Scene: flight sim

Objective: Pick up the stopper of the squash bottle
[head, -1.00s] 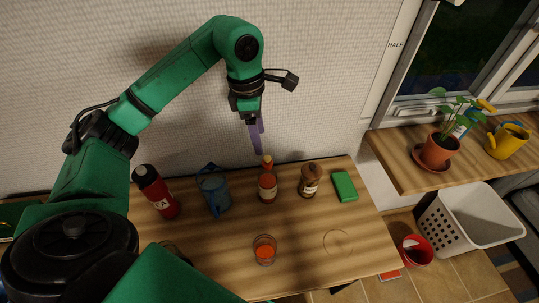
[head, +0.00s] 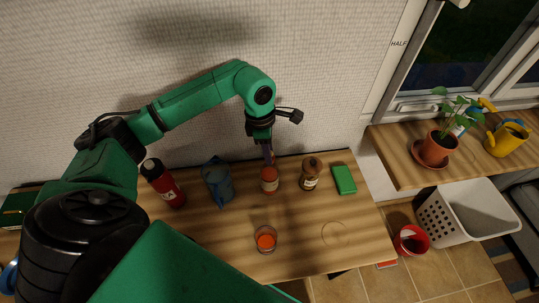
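The squash bottle (head: 269,183) stands upright on the wooden counter, with orange-red contents and a pale label. Its neck and stopper are hidden behind my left gripper's fingers. My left gripper (head: 269,157) points down right over the bottle top, its purple-grey fingers at the height of the stopper. I cannot tell whether the fingers are apart or closed on the stopper. My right gripper is not in view.
On the counter (head: 215,225) stand a red flask (head: 165,187), a blue jug (head: 217,184), a brown jar (head: 310,175), a green block (head: 344,180) and a glass with orange drink (head: 265,239). The front right of the counter is mostly clear.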

